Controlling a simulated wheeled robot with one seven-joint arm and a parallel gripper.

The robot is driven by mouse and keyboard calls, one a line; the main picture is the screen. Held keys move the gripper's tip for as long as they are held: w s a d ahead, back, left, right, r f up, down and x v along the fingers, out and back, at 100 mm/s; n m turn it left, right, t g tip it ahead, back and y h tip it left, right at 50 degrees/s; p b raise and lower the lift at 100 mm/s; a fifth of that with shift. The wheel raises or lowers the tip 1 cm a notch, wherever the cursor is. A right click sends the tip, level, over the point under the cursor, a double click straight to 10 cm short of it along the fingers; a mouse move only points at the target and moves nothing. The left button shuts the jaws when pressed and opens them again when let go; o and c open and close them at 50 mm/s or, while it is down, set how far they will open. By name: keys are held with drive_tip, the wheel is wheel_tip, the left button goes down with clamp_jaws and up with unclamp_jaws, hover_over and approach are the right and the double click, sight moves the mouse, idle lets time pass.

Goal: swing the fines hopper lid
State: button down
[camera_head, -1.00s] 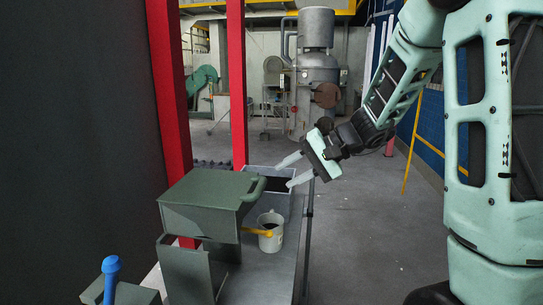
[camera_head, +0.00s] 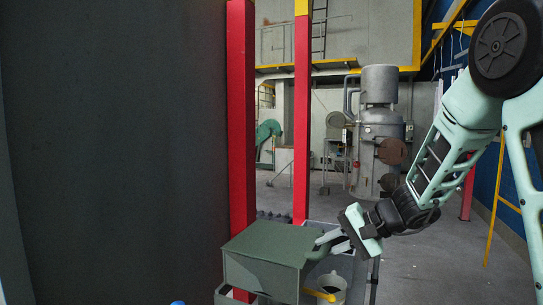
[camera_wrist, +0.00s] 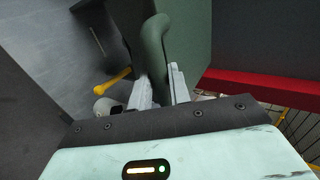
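The fines hopper is a dark green box. Its lid (camera_head: 262,243) is flat and lies level on top in the head view. A green curved handle (camera_head: 320,247) sticks out at the lid's right side. My gripper (camera_head: 334,242) is at this handle. In the wrist view the handle (camera_wrist: 153,40) runs down between my two pale fingers (camera_wrist: 160,88), which are close together on either side of it. The gripper looks shut on the handle. The fingers and hand hide the handle's lower end.
A pale bucket with a yellow handle (camera_head: 319,295) stands just below my gripper. A grey open bin (camera_head: 345,268) is behind it. Red posts (camera_head: 242,120) rise behind the hopper. A dark wall fills the left. Open floor lies to the right.

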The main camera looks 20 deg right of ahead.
drive_tip(key=shift+w+a+r+p, duration=0.15)
drive_tip(key=shift+r+p, duration=0.65)
drive_tip(key=shift+r, duration=0.65)
drive_tip(key=shift+w+a+r+p, duration=0.15)
drive_tip(key=shift+r+p, duration=0.65)
drive_tip(key=shift+r, duration=0.65)
drive_tip(key=w+a+r+p, duration=0.4)
drive_tip(key=r+p, duration=0.1)
drive_tip(key=r, duration=0.5)
drive_tip(key=shift+w+a, duration=0.2)
drive_tip(key=shift+a, duration=0.05)
